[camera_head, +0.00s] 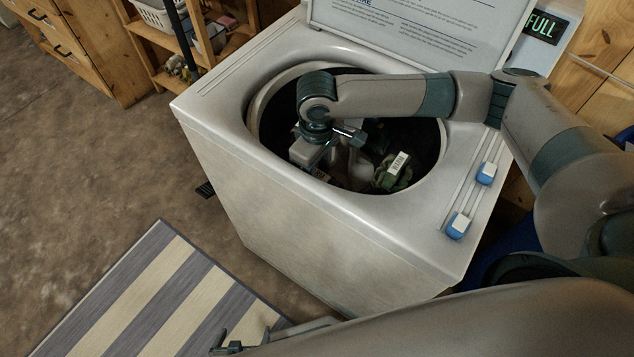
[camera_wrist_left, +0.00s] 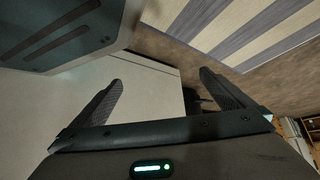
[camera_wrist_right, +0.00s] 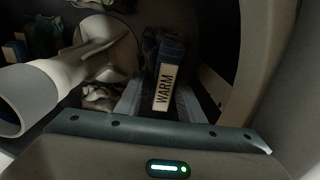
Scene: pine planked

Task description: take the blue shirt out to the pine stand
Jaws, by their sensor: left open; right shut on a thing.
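My right arm reaches over the open washing machine (camera_head: 235,165), and its gripper (camera_wrist_right: 160,95) is down inside the drum. It is shut on a dark blue cloth, apparently the blue shirt (camera_wrist_right: 172,50), with a pale label reading "WARM" between the fingers. The rest of the cloth is in shadow, and its full shape is hidden. In the head view, the arm covers most of the grip. My left gripper (camera_wrist_left: 161,80) is open and empty, outside the machine near its front; in the head view it shows at the bottom edge (camera_head: 240,344). A pine shelf stand (camera_head: 160,50) is at the upper left.
A green cloth with a barcode label (camera_head: 393,172) lies in the drum. A pale agitator post (camera_wrist_right: 80,65) stands beside the held cloth. The raised lid (camera_head: 420,30), a "FULL" display (camera_head: 542,27) and blue sliders (camera_head: 457,226) surround the opening. A striped rug (camera_head: 150,300) lies on open floor.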

